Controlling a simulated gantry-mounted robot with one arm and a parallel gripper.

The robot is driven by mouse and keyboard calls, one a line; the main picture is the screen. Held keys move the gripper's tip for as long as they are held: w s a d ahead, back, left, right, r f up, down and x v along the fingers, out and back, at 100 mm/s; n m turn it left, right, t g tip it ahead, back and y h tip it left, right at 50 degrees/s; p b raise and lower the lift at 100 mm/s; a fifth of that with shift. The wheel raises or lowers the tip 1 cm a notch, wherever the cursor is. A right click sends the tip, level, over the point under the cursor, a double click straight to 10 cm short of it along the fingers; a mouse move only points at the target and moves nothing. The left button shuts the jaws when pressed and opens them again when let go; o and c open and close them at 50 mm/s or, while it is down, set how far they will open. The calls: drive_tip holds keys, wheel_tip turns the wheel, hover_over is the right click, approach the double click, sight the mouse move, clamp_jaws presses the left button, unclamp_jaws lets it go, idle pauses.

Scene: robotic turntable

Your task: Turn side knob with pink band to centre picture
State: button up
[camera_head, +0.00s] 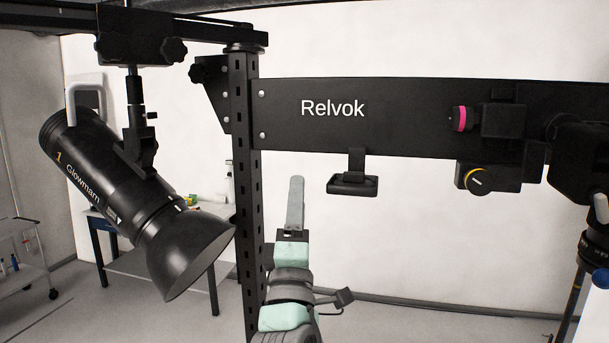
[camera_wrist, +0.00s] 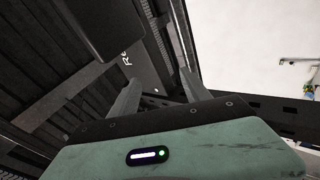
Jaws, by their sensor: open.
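The side knob with the pink band (camera_head: 460,118) sticks out from the left side of a small black housing (camera_head: 503,120) on the right part of the beam in the head view. A second knob with a yellow band (camera_head: 474,180) faces forward below it. My gripper (camera_head: 295,205) is left of and below both knobs, apart from them, pointing up. In the wrist view its two grey fingers (camera_wrist: 162,88) stand apart with nothing between them. The pink-banded knob cannot be made out in the wrist view.
The black beam marked "Relvok" (camera_head: 333,137) spans above my gripper, with a small black part (camera_head: 352,184) hanging below it. A perforated post (camera_head: 246,215) stands close left. A large black lamp (camera_head: 135,205) hangs farther left. Bare white wall shows below the beam.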

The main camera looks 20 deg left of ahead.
drive_tip(key=shift+w+a+f+y, duration=0.1)
drive_tip(key=shift+f+y, duration=1)
drive_tip(key=shift+f, duration=0.95)
